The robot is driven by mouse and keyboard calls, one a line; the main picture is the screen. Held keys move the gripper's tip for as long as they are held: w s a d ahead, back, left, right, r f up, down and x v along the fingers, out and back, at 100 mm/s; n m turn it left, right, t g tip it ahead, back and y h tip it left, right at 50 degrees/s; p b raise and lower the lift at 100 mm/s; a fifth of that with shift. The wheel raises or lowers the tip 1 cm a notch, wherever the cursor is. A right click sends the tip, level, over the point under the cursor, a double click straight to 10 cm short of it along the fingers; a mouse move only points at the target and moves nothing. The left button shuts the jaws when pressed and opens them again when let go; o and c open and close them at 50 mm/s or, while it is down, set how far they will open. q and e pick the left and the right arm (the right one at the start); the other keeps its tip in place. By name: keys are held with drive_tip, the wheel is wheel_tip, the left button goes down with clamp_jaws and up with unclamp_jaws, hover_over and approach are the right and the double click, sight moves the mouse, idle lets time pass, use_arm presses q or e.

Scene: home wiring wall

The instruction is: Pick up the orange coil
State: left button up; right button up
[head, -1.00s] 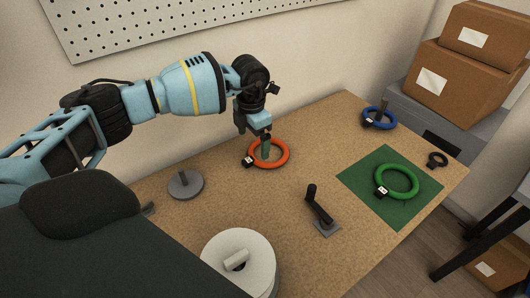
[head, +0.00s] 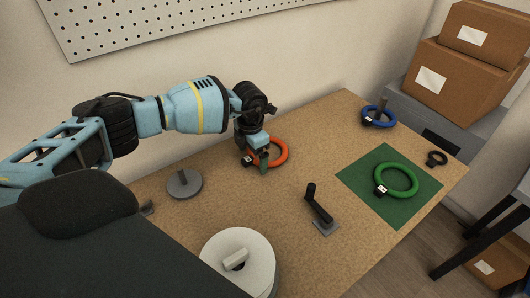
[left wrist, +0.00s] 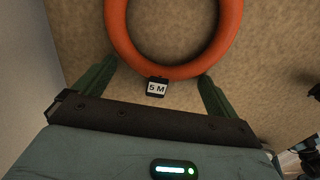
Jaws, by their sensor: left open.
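The orange coil (head: 283,151) lies flat on the wooden table near its back edge, below the pegboard. In the left wrist view the orange coil (left wrist: 226,45) fills the top, with a black tag (left wrist: 157,87) marked "5 M" on its near side. My left gripper (head: 261,165) is over the coil's near left side and hides part of it in the head view. Its two green fingers (left wrist: 155,82) are apart, one on each side of the tag, with nothing held. I cannot tell the exact height of the fingertips above the table. My right gripper is not in view.
A green coil (head: 413,183) lies on a green mat (head: 358,178) at right. A blue coil (head: 388,121) sits around a post at the back right. A grey disc stand (head: 184,186), a white spool (head: 262,262) and a dark crank-like part (head: 318,208) stand nearby.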

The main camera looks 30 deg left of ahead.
use_arm(q)
drive_tip(key=c, duration=1.4)
drive_tip(key=shift+c, duration=0.2)
drive_tip(key=shift+r, duration=0.1)
wheel_tip(320, 180, up, 10)
drive_tip(key=shift+r, duration=0.1)
